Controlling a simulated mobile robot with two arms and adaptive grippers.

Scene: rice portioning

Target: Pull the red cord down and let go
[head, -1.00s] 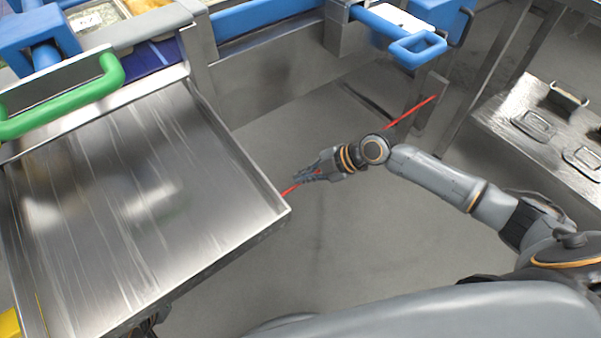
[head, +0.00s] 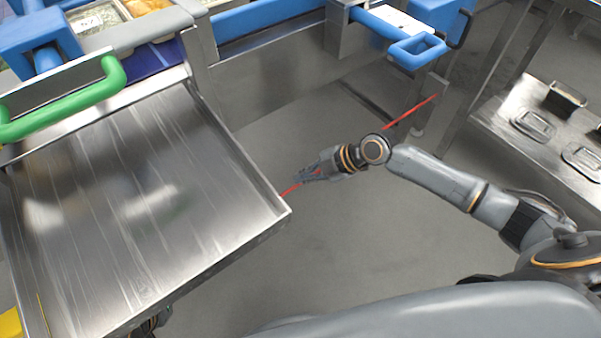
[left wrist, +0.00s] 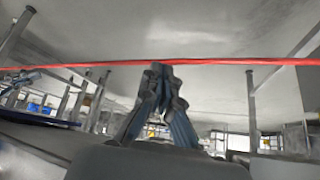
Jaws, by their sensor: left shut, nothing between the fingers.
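The red cord (head: 408,112) is a thin straight line in the head view, running from the blue-handled unit down left to the steel tray's edge. My right gripper (head: 300,176) lies over its lower stretch; its fingers look too small to tell whether they hold the cord. In the left wrist view the red cord (left wrist: 225,62) crosses the whole picture almost level. My left gripper (left wrist: 160,75) is shut and empty there, its fingertips just at the cord's line; I cannot tell if they touch.
A large steel tray (head: 262,238) with a green handle (head: 70,105) fills the left. A blue handle (head: 418,50) sticks out at the top. A steel counter (head: 505,100) with small metal pans stands at the right. Grey floor is open in the middle.

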